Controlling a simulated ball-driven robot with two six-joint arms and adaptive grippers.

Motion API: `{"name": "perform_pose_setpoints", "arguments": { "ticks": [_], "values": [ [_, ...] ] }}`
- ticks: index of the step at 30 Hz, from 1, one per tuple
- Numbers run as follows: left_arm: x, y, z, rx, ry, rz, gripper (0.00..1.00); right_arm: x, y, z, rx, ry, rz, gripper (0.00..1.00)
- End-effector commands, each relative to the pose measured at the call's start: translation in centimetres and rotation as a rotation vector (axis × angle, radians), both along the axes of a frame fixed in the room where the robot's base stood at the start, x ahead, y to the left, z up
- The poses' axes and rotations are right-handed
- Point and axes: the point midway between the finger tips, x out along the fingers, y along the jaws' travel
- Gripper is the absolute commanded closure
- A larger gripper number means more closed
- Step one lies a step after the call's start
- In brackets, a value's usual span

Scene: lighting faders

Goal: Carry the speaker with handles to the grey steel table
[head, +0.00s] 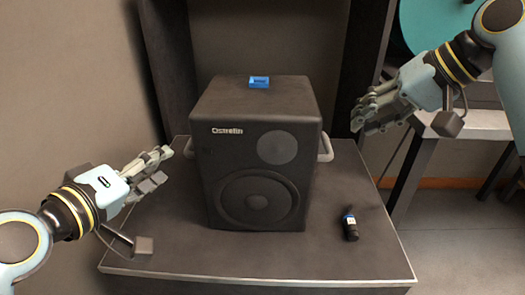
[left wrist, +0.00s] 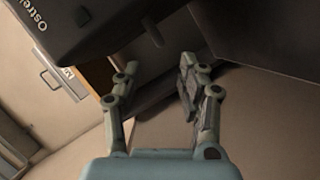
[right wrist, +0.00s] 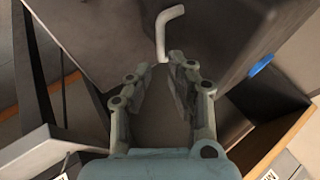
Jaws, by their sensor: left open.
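The speaker (head: 255,165) is a dark box with two round cones and a light handle on each side. It stands upright on a dark-topped table. My left gripper (head: 160,166) is open and empty, left of the left handle (head: 189,148) and apart from it. My right gripper (head: 364,112) is open and empty, above and right of the right handle (head: 326,148). In the right wrist view that bent handle (right wrist: 163,32) lies just beyond the fingertips.
A small blue item (head: 259,82) lies on top of the speaker. A black bottle-like item with a blue band (head: 351,228) lies on the dark table (head: 165,240), right of the speaker. A dark frame rises behind the speaker. Floor (head: 445,230) shows clear at the right.

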Motion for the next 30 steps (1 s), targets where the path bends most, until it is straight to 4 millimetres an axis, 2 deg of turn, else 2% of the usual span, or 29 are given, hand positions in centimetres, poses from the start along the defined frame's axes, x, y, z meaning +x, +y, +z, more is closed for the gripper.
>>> {"name": "perform_pose_setpoints", "arguments": {
  "ticks": [9,14,24,30],
  "values": [
    [0.2,0.0,0.1,-0.008,-0.005,0.005,0.60,0.2,0.1,0.1,0.004,0.000,0.001,0.81],
    [1.2,-0.3,-0.1,-0.007,-0.005,0.005,0.60,0.5,0.6,-0.7,0.006,0.002,-0.001,0.81],
    [6.6,-2.2,-1.4,-0.007,-0.004,0.004,0.60,2.8,3.6,-5.3,0.006,0.002,0.000,0.81],
    [9.1,-3.1,-2.0,-0.006,-0.004,0.004,0.60,3.9,4.9,-7.4,0.004,0.001,0.000,0.81]
  ]
}}
